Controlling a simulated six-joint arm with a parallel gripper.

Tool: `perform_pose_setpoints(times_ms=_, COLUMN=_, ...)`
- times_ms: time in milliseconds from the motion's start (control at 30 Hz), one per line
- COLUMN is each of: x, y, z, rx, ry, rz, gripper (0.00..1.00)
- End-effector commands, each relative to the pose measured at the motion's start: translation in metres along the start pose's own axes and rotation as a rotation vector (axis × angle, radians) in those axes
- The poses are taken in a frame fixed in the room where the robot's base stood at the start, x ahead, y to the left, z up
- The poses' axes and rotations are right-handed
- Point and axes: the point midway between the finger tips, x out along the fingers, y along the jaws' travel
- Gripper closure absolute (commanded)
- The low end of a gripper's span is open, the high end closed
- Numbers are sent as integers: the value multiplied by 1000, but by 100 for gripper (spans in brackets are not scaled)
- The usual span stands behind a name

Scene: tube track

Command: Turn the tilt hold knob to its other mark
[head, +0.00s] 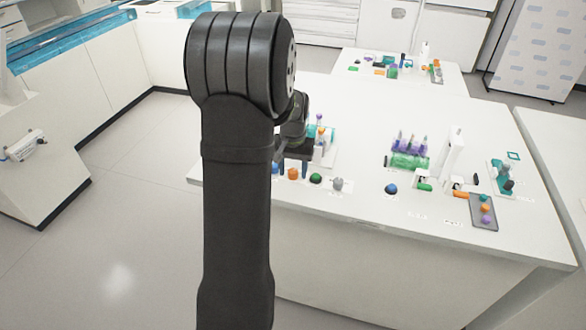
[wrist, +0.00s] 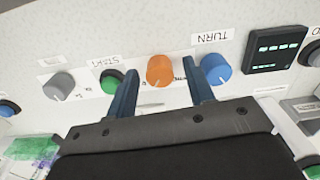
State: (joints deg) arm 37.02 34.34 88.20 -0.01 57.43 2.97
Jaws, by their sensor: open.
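In the wrist view, an orange knob (wrist: 160,70) stands on the white panel between the tips of my gripper (wrist: 160,66). The two blue-grey fingers are open, one on each side of it, with nothing held. Whether they touch it I cannot tell. A label beside the orange knob is partly hidden by the right finger. No tilt hold label is readable, so I cannot confirm which knob bears that name. A grey knob (wrist: 59,86) with a pale pointer line is further left. In the head view, the orange knob (head: 293,174) is just below my gripper (head: 294,164).
A green knob (wrist: 111,81) labelled START is close to the left finger. A blue knob (wrist: 215,68) near the TURN label is close to the right finger. A dark display (wrist: 276,49) stands further right. Tube racks and a white stand (head: 451,155) are on the bench's right.

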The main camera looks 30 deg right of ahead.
Motion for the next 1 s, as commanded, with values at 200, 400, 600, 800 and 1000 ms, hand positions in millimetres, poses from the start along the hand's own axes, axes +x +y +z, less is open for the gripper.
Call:
perform_pose_setpoints(times_ms=200, x=1, y=0, z=0, rx=0, ry=0, rz=0, gripper=52)
perform_pose_setpoints(times_ms=400, x=1, y=0, z=0, rx=0, ry=0, rz=0, gripper=83)
perform_pose_setpoints(times_ms=600, x=0, y=0, z=0, rx=-2, ry=0, rz=0, gripper=96)
perform_pose_setpoints(times_ms=800, x=0, y=0, z=0, rx=-39, ry=0, rz=0, gripper=96)
perform_pose_setpoints(times_ms=1000, x=0, y=0, z=0, rx=-146, ry=0, rz=0, gripper=96)
